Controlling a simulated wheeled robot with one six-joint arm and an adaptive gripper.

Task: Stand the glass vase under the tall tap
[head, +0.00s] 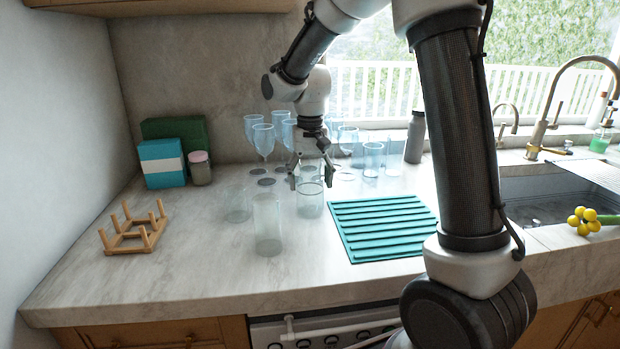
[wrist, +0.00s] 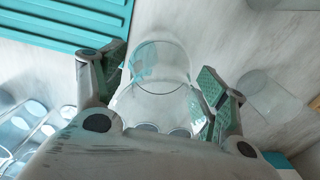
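A clear glass vessel, which looks like the glass vase (head: 310,203), stands upright on the counter below my gripper (head: 311,181). Similar clear glasses stand close by, so I cannot be certain which is the vase. In the wrist view the vessel (wrist: 160,62) lies between the fingers of my gripper (wrist: 158,92). The fingers are apart on either side of it, with no clear grip on the glass. The tall tap (head: 539,135) is brass and arches over the sink at the right, far from my gripper.
Clear glasses (head: 267,228) and (head: 237,207) stand front-left of the vessel. Several blue-tinted stemmed glasses (head: 263,140) stand behind. A teal ribbed mat (head: 385,228) lies right; a grey bottle (head: 415,138) stands behind it. A wooden rack (head: 135,232) stands left.

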